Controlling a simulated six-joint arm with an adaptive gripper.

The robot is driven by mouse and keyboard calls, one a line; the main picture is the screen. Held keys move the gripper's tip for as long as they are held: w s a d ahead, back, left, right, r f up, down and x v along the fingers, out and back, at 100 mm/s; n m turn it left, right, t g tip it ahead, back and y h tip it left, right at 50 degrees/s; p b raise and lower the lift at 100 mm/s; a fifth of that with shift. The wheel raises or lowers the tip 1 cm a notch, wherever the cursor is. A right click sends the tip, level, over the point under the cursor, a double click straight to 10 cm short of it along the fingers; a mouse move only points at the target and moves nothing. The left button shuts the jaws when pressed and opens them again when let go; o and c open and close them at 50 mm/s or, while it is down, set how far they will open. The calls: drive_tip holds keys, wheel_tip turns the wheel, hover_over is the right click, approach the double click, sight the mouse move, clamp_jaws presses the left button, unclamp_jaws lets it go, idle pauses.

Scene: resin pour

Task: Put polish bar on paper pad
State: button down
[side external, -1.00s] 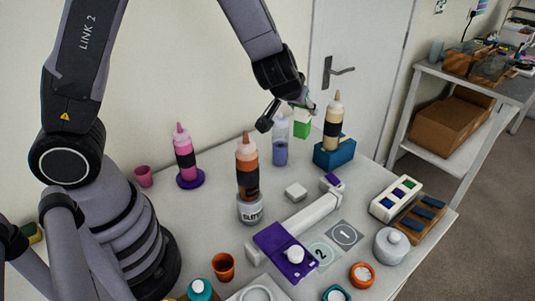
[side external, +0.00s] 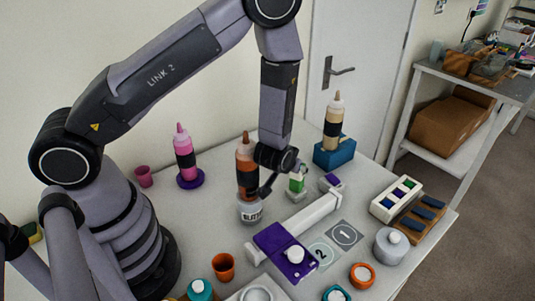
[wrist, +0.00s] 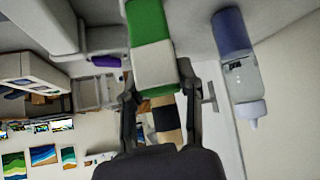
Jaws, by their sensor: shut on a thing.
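The polish bar is a green block with a white band (side external: 297,184). It stands upright over the small white paper pad (side external: 297,196), beside the orange bottle in the side view. My gripper (side external: 284,178) is shut on the bar, coming down from above. In the wrist view the bar (wrist: 151,48) sits between my fingers (wrist: 159,88), its far end towards the pale work surface. The pad is mostly hidden under the bar, and I cannot tell whether the two touch.
A clear bottle with blue liquid (wrist: 236,60) stands close by in the wrist view.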

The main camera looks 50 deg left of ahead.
drive_tip(key=shift+f, duration=0.15)
drive_tip(key=c, duration=0.7)
unclamp_jaws()
drive_tip(key=shift+c, duration=0.2)
